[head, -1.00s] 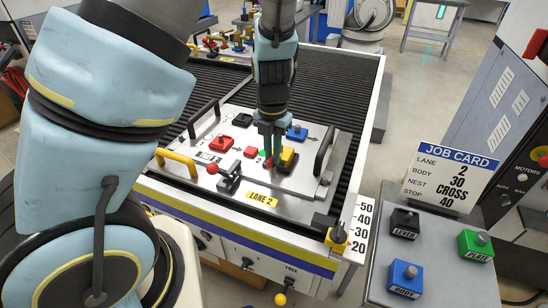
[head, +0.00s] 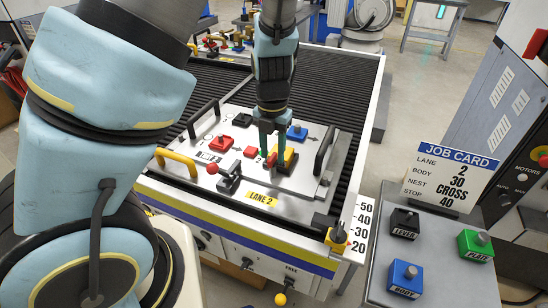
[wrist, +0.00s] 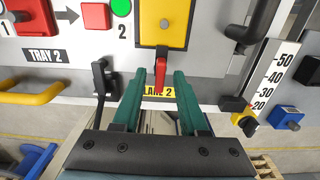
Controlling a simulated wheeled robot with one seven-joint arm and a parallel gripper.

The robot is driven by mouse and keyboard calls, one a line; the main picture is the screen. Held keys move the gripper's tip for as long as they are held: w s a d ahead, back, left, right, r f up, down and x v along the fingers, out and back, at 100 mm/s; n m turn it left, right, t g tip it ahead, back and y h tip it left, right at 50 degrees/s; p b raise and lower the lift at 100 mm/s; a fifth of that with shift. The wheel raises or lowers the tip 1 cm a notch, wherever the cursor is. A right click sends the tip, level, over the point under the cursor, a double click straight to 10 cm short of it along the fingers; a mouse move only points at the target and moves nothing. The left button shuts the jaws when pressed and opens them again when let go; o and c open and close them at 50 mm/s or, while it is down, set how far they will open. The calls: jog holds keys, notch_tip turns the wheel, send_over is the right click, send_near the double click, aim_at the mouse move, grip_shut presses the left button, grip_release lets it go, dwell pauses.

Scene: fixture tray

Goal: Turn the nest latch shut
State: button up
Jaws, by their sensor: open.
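The yellow nest block (head: 289,157) sits on the metal tray plate, with a red latch lever (head: 272,159) at its near left side. In the wrist view the red lever (wrist: 160,74) hangs from the lower edge of the yellow block (wrist: 162,22) and points toward my gripper. My gripper (head: 273,150) is over the tray at the block. In the wrist view its teal fingers (wrist: 160,82) are apart, one on each side of the red lever, with gaps visible. Whether the fingertips are at the lever's height is hard to tell.
A black toggle clamp (head: 229,178) with a red knob stands left of my gripper. Black handles (head: 325,150) and a yellow handle (head: 177,162) rise at the tray's sides. A red block (head: 220,143) and a blue block (head: 297,132) sit nearby. The job card (head: 448,178) stands at right.

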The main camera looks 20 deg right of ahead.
aim_at(272, 156)
jog(key=shift+r, duration=2.15)
jog(key=shift+w+a+m, duration=0.1)
jog(key=shift+a+m, duration=0.2)
jog(key=shift+a, duration=0.05)
jog(key=w+a+r+m+t, duration=0.1)
jog(key=a+r+m, duration=0.3)
jog(key=a+m, duration=0.9)
jog(key=w+a+r+m+t, duration=0.2)
jog(key=a+r+m, duration=0.2)
jog(key=a+m, duration=0.95)
notch_tip(272, 156, down, 6)
jog(key=s+d+m+g+b, duration=0.1)
jog(key=s+b, duration=0.1)
jog(key=b, duration=0.3)
jog(key=shift+d+b, duration=0.3)
jog(key=shift+d, duration=0.1)
jog(key=shift+f, duration=0.1)
